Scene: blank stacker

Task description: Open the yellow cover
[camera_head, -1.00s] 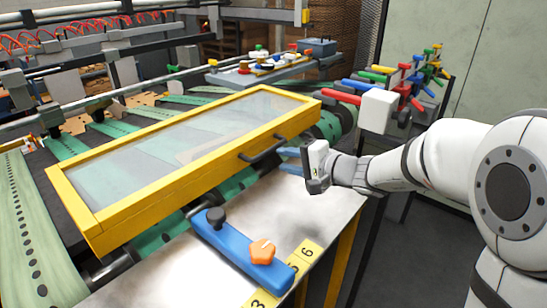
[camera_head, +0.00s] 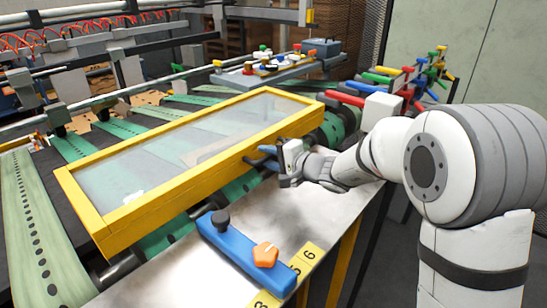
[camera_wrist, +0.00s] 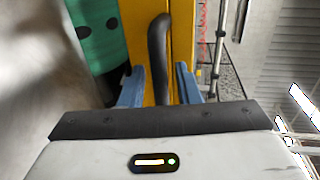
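The yellow cover (camera_head: 110,222) is a yellow frame with a clear panel, lying over the green belts in the head view. Its black handle sits on the near side, mostly hidden by my fingers in the head view. In the wrist view the handle (camera_wrist: 158,45) runs down between my two blue fingers, with the yellow frame (camera_wrist: 182,35) behind it. My gripper (camera_head: 266,157) is at the handle. It also shows in the wrist view (camera_wrist: 160,88), open, with a finger on each side of the handle and yellow visible in the gaps.
A blue bar (camera_head: 240,252) with a black knob and an orange knob lies on the metal table (camera_head: 325,205) in front of the cover. Coloured handles (camera_head: 385,78) and a white block (camera_head: 382,108) stand behind my arm. Green perforated belts (camera_head: 35,215) run under the cover.

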